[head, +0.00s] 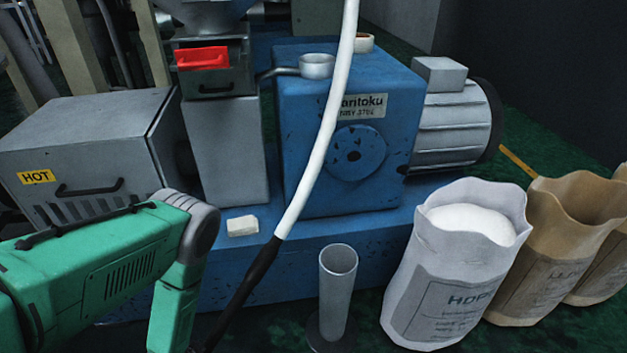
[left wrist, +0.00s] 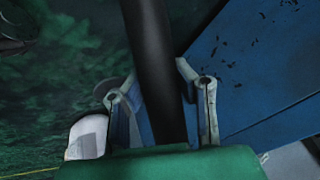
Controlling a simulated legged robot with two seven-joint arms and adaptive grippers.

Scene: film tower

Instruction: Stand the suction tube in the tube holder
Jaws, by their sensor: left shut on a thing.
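The suction tube, a long pipe with a white upper part (head: 322,140) and a black lower part (head: 250,283), leans to the right in the head view. Its top runs out of the frame and its lower end is hidden at the bottom edge. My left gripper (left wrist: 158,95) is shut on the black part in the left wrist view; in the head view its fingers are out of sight. The tube holder, a grey open-topped cylinder (head: 338,295) on a dark round base, stands upright right of the black part, apart from it. The holder looks empty. My right gripper is not in view.
A blue machine (head: 300,170) with a grey motor (head: 450,125) stands behind on a blue plinth. A white sack (head: 430,280) stands right of the holder, with brown sacks (head: 550,240) beyond. A grey box marked HOT (head: 70,140) is at left. A pale block (head: 242,226) lies on the plinth.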

